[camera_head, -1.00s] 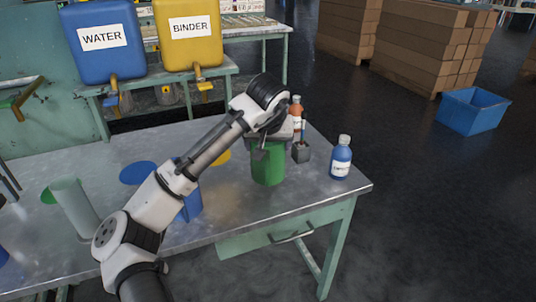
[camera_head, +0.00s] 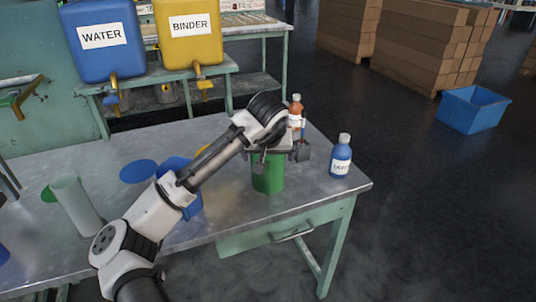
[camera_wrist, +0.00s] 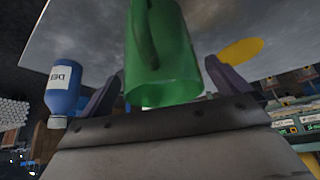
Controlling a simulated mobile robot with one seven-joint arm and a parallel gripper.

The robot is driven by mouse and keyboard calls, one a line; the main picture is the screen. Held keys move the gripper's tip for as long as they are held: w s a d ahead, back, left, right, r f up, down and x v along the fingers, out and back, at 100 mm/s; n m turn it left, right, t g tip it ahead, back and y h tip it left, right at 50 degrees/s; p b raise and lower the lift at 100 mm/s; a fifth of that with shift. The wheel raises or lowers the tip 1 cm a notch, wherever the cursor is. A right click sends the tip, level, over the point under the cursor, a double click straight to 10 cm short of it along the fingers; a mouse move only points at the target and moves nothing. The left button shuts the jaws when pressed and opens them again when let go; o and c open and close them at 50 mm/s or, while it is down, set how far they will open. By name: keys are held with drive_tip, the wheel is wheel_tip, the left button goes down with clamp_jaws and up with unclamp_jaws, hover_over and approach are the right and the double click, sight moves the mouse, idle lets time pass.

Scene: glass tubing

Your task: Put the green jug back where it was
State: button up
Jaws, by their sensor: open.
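The green jug (camera_head: 268,178) is upright near the right end of the metal table, and it seems to stand on the tabletop. My gripper (camera_head: 268,150) is open at its upper part. In the wrist view the jug (camera_wrist: 172,55) is between the two spread fingers, with its handle facing the camera and a narrow gap on either side. A flat green disc (camera_head: 47,195) lies at the table's left side, partly behind a clear cylinder (camera_head: 76,205).
A blue jug (camera_head: 190,207) is partly behind my arm. A blue disc (camera_head: 138,172) lies bare.

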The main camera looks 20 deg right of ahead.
drive_tip(key=b+v, duration=0.1)
drive_tip(key=v, duration=1.1)
drive_tip(key=shift+r, duration=0.2)
